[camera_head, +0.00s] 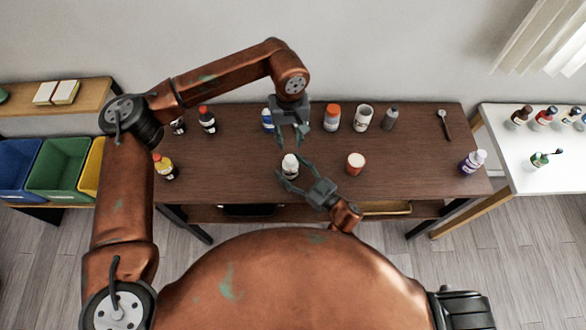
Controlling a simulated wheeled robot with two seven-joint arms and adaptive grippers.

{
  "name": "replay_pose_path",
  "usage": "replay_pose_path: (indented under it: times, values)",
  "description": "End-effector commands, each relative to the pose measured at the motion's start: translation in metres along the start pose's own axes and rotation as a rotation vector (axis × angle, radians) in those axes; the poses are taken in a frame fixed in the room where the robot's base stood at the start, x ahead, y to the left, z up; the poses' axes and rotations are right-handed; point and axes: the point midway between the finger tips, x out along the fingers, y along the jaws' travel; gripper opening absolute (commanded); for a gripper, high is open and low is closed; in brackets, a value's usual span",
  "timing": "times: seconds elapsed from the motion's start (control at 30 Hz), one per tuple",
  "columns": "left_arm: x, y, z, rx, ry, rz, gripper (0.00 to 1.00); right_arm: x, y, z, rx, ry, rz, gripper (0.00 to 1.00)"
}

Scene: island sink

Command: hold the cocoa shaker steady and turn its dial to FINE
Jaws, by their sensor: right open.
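A small white container with a dark top (290,167), likely the cocoa shaker, stands upright near the front middle of the brown table. Its dial and any marks are too small to read. My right gripper (294,174) comes in from the front right. It is open, with its fingers spread beside the container; I cannot tell whether they touch it. My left gripper (290,138) hangs fingers down, just behind and above the container. Its fingers are apart with nothing seen between them.
Behind are an orange-topped jar (332,118), a white cup (363,118), a grey bottle (390,118) and a blue-and-white bottle (267,120) beside my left gripper. The table's right part (430,160) is mostly clear.

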Motion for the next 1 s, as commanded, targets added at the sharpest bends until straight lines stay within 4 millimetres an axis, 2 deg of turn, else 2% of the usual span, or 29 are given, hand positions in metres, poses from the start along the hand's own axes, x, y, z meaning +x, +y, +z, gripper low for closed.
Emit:
replay_pose_path:
  times: [0.1, 0.8, 0.83, 1.0]
  values:
    - [0.0, 0.0001, 0.0, 0.0, 0.0, 0.0, 0.29, -0.0001, 0.0, -0.0001, 0.0, 0.0, 0.0, 0.61]
    - [0.0, 0.0001, 0.0001, 0.0, 0.0, 0.0, 0.29, -0.0003, 0.0001, -0.0002, -0.001, 0.0, 0.0, 0.13]
    - [0.0, 0.0001, 0.0001, 0.0, 0.0, 0.0, 0.29, -0.0003, 0.0001, -0.0002, -0.001, 0.0, 0.0, 0.38]
    - [0.0, 0.0001, 0.0001, 0.0, 0.0, 0.0, 0.29, -0.0003, 0.0001, -0.0002, -0.001, 0.0, 0.0, 0.26]
